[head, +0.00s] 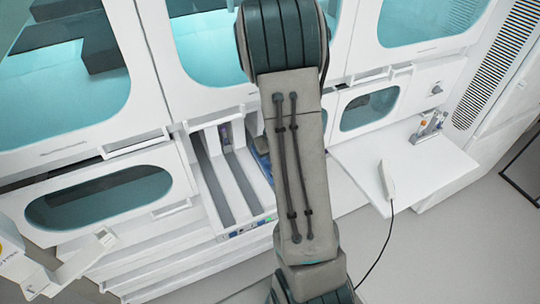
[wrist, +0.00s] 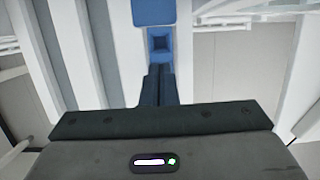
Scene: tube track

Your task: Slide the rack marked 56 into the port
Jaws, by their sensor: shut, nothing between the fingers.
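In the wrist view my gripper (wrist: 159,84) has its two dark fingers together, with nothing between them. Just beyond the fingertips is a blue part (wrist: 153,13) with a square recess, in line with the fingers; I cannot tell whether they touch it. It may belong to a rack, but no number 56 is readable in either view. In the head view a blue piece (head: 262,158) shows beside my arm at the lane tray (head: 222,190), which has long white and grey lanes. My arm hides the gripper there. I cannot make out which opening is the port.
A white shelf (head: 430,172) at the right holds a white handheld device (head: 387,180) with a black cable and a small rack of coloured items (head: 430,127). White cabinets with teal windows stand behind. The grey floor (head: 440,255) at the lower right is clear.

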